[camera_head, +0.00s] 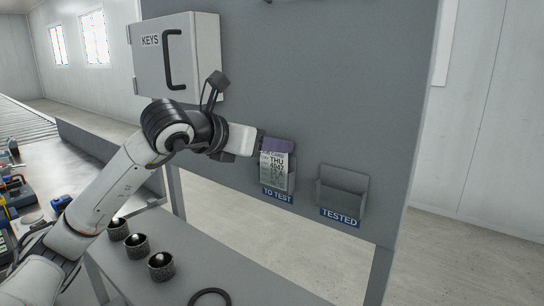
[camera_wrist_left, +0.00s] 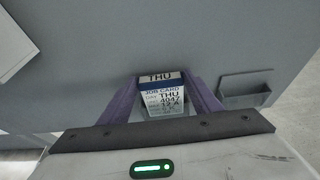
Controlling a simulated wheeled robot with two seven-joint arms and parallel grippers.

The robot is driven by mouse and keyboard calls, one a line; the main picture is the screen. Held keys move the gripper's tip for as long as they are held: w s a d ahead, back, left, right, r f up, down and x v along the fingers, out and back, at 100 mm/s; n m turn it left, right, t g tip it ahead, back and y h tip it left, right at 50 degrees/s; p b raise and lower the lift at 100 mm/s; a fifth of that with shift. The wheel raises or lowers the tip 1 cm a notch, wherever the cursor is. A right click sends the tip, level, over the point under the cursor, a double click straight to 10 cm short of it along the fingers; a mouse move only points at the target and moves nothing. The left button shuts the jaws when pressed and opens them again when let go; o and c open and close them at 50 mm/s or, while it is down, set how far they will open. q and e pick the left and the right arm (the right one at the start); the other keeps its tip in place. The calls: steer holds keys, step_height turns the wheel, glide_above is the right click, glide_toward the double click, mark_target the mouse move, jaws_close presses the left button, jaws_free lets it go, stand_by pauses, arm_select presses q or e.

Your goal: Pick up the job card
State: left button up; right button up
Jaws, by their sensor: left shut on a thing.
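The job card (camera_head: 275,168) is a white card with black print reading "THU"; it is in the grey holder (camera_head: 292,178) labelled "TO TEST" on the grey panel. It also shows in the left wrist view (camera_wrist_left: 161,92), with a dark band near its top. My left gripper (camera_head: 272,147) reaches the panel from the left, its purple fingers shut on the upper part of the job card. The card's lower end still appears to be at the holder; how deep it sits is hard to tell. My right gripper is not in view.
An empty grey holder (camera_head: 342,188) labelled "TESTED" is to the right on the same panel. A white "KEYS" cabinet (camera_head: 178,55) with a black handle juts out above my left arm. Several dark cups and a black ring (camera_head: 210,298) are on the bench below.

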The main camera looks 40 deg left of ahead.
arm_select(q)
steer(key=shift+r, duration=0.1)
